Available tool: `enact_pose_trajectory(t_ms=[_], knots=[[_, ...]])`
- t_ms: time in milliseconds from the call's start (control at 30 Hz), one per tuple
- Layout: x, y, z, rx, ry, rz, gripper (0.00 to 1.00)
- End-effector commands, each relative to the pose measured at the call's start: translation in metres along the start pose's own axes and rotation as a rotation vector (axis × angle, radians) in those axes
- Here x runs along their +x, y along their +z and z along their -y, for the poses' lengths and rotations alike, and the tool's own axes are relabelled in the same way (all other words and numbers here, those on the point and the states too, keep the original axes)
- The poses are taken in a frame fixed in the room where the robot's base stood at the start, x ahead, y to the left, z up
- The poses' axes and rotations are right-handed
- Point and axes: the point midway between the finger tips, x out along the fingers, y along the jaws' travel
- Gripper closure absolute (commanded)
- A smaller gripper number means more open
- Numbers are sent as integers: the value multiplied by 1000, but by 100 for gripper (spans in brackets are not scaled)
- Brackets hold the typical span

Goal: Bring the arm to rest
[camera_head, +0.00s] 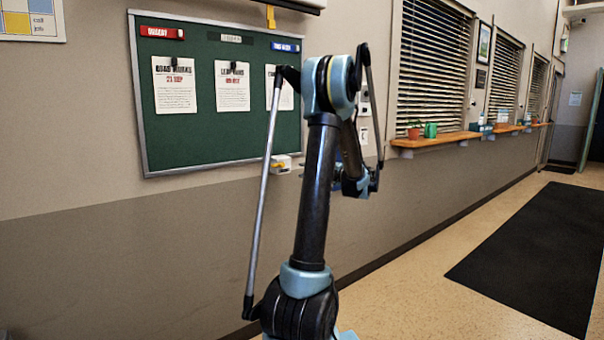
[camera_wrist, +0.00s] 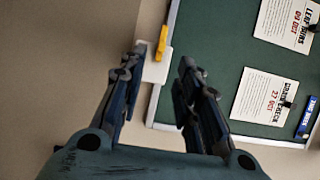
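My arm stands in front of the wall in the head view, bent at its elbow, with its far part reaching toward the wall. My gripper (camera_wrist: 157,66) shows in the wrist view with its two dark fingers apart. Nothing is clearly held between them. A small white holder with a yellow piece (camera_wrist: 162,43) shows between and beyond the fingertips; it also shows on the wall under the board in the head view (camera_head: 281,164). How far the fingertips are from it I cannot tell. In the head view my gripper is mostly hidden behind my arm.
A green notice board (camera_head: 210,125) with pinned papers (camera_head: 174,85) hangs on the wall close to my arm. Window ledges (camera_head: 435,140) with a green pot (camera_head: 430,130) jut out to the right. A dark mat (camera_head: 535,250) lies on open floor at right.

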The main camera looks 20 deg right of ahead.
Motion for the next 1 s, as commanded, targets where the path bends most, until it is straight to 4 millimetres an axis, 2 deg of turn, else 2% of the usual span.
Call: enact_pose_trajectory(t_ms=[433, 567, 667, 833, 1000], knots=[[0, 0, 0, 0, 1, 0, 69], [6, 11, 0, -3, 23, 11, 69], [18, 34, -1, -10, 75, 35, 69], [41, 91, -8, -36, 209, 93, 69], [53, 151, -20, -73, 345, 151, 69]])
